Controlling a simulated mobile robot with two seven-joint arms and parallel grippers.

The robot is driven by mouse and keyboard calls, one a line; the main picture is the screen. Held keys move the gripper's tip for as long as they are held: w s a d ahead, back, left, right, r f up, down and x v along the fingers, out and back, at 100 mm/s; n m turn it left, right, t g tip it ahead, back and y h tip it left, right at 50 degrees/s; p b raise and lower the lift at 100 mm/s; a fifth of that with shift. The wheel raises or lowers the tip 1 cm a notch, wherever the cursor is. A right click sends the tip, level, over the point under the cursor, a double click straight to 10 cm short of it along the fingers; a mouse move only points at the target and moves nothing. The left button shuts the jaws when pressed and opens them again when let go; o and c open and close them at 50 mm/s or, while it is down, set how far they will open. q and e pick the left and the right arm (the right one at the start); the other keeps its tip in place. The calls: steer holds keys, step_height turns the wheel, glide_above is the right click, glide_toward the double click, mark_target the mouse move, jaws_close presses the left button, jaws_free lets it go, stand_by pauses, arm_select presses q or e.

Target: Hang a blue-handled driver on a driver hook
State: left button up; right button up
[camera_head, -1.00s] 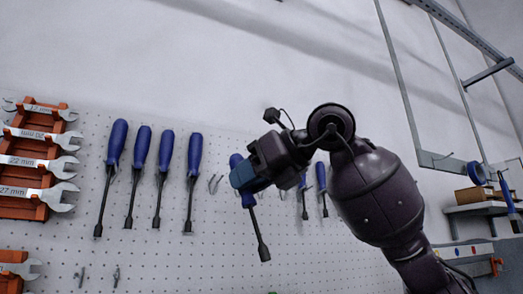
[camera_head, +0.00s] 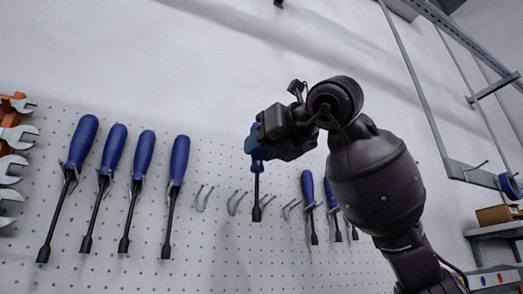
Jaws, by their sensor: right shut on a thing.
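My right gripper (camera_head: 257,141) is shut on a blue-handled driver (camera_head: 257,190) and holds it upright, shaft down, in front of the pegboard. The gripper hides part of the handle. The driver's tip is in front of or close to the row of empty driver hooks; I cannot tell whether it touches one. Empty driver hooks show at the left of the held driver (camera_head: 203,198), just beside it (camera_head: 236,203), and at its right (camera_head: 290,209). My left gripper is not in view.
Several blue-handled drivers (camera_head: 141,160) hang to the left on the pegboard (camera_head: 220,265). More drivers (camera_head: 308,190) hang to the right, partly behind my right arm. Wrenches on an orange rack (camera_head: 14,105) are at the left edge. A metal frame (camera_head: 420,95) and a cardboard box (camera_head: 497,214) are at the right.

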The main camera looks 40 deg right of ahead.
mark_target(231, 180)
steer(key=shift+w, duration=0.35)
steer(key=shift+w+d+f, duration=0.15)
steer(key=shift+w+d, duration=0.05)
steer(key=shift+w, duration=0.6)
steer(key=shift+w+d+f, duration=0.15)
steer(key=shift+w+d, duration=0.05)
steer(key=shift+w, duration=0.6)
steer(key=shift+w+d+f+p, duration=0.1)
steer(key=shift+w+d+p, duration=0.1)
steer(key=shift+w, duration=0.65)
steer(key=shift+w+d+f+p, duration=0.15)
steer(key=shift+w+d, duration=0.05)
steer(key=shift+w, duration=0.65)
steer(key=shift+w+d+f+p, duration=0.1)
steer(key=shift+w+d+p, duration=0.1)
steer(key=shift+w, duration=0.65)
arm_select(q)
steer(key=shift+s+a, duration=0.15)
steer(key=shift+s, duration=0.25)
arm_select(e)
steer(key=shift+w+d+f, duration=0.15)
steer(key=shift+w+f, duration=0.15)
steer(key=shift+w, duration=0.3)
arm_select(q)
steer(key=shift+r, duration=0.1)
arm_select(e)
steer(key=o, duration=1)
steer(key=shift+o, duration=0.2)
